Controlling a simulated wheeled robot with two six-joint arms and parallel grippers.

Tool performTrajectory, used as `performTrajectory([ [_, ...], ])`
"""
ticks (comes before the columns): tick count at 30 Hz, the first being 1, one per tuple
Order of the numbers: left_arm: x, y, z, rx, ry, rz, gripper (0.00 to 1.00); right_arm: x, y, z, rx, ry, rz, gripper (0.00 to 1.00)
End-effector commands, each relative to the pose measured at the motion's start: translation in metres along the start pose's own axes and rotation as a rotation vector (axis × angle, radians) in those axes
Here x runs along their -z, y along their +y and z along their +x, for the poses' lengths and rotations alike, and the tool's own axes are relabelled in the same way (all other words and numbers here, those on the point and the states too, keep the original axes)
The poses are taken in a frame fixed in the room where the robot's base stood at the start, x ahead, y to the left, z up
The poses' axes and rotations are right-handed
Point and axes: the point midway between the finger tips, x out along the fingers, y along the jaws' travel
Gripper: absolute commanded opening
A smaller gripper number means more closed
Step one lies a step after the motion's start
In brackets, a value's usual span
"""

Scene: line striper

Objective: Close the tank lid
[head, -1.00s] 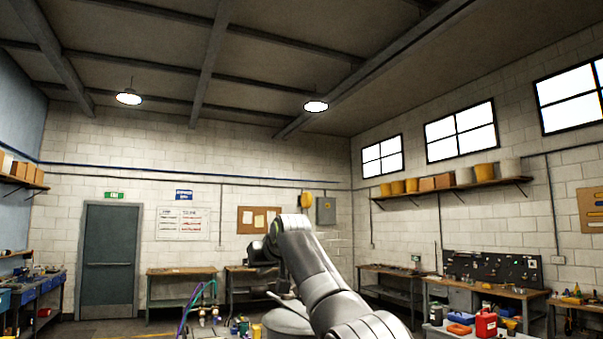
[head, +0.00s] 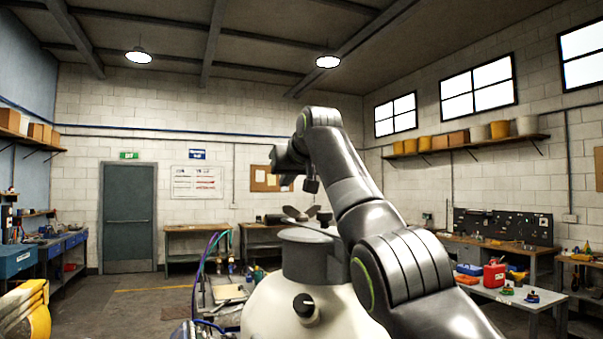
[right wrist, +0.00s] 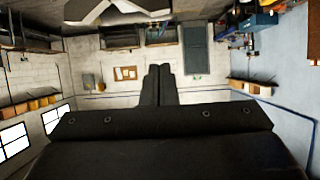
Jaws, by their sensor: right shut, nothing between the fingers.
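The tank (head: 265,308), cream and rounded, stands in front of me at the bottom middle of the head view. A grey cylindrical neck or lid (head: 304,262) sits on its top, with a dark winged piece (head: 294,214) above it. I cannot tell whether the lid is seated. A pale grey winged shape also shows at the top edge of the right wrist view. My right gripper (head: 284,164) is above and slightly left of the winged piece, apart from it. In the right wrist view its fingers (right wrist: 158,70) are shut and empty. My left gripper is out of view.
A black knob (head: 304,306) is on the tank's front. Purple and green hoses (head: 208,252) rise to its left. A yellow object (head: 25,312) stands at lower left. A table with a red can (head: 494,274) is at right. Open floor lies toward the door (head: 128,217).

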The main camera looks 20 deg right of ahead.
Motion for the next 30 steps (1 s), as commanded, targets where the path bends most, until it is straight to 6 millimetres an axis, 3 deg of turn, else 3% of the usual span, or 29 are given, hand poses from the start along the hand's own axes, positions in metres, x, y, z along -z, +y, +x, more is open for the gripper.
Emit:
performTrajectory([
  [1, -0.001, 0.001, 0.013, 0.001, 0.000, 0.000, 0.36, -0.005, 0.000, -0.007, 0.000, 0.004, 0.000, 0.00],
  [6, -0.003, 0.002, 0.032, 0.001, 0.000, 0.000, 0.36, -0.005, 0.001, -0.042, 0.000, 0.003, 0.000, 0.00],
  [15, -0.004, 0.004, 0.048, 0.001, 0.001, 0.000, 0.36, -0.001, 0.000, -0.089, 0.000, 0.001, 0.000, 0.00],
  [30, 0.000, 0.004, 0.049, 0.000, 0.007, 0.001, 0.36, 0.000, 0.001, -0.096, 0.000, -0.002, 0.000, 0.00],
])
